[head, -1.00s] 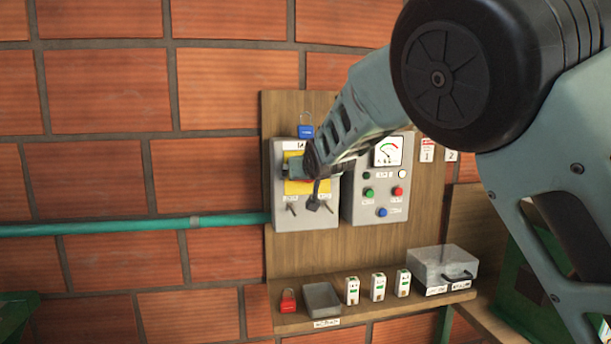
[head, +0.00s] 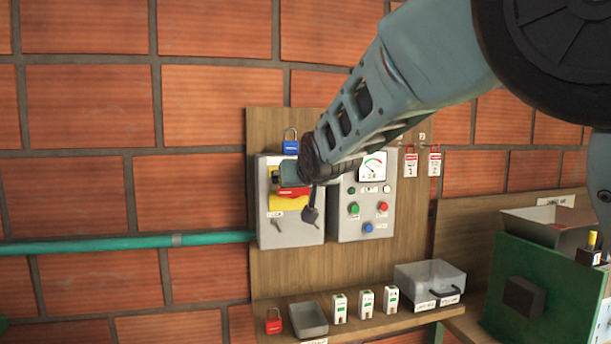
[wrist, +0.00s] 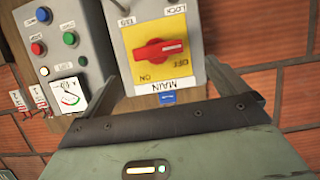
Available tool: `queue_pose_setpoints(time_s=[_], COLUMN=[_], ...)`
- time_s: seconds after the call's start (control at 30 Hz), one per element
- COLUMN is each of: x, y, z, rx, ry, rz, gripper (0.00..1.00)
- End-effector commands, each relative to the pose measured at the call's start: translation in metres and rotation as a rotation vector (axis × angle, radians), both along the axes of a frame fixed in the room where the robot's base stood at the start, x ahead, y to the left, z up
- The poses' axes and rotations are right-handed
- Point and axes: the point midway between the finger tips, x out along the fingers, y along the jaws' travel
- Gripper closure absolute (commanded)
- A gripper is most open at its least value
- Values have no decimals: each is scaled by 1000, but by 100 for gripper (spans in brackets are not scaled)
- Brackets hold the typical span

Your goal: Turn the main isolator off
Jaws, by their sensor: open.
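The main isolator is a red rotary handle (wrist: 160,48) on a yellow plate (wrist: 176,22) marked ON and OFF, under a MAIN label, on a grey box (head: 290,230). In the wrist view the handle lies sideways across the plate. In the head view the handle (head: 293,191) is partly hidden by my gripper (head: 301,192). My gripper is open in front of the isolator, its fingers to either side of the handle in the wrist view (wrist: 172,76). I cannot tell whether they touch it.
A blue padlock (head: 291,142) hangs above the box. A second grey box (head: 345,228) with buttons and a meter (head: 372,166) stands close on the right. Below is a shelf with a red padlock (head: 273,321), grey tray (head: 308,319) and clear box (head: 430,282). The left wall carries a green pipe (head: 120,243).

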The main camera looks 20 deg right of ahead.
Motion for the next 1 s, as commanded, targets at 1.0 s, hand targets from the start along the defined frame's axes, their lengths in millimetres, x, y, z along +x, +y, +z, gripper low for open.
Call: queue_pose_setpoints(time_s=[1.0], x=[-76], y=[2], z=[33], rx=[0], ry=[-2], rz=[2], gripper=[2])
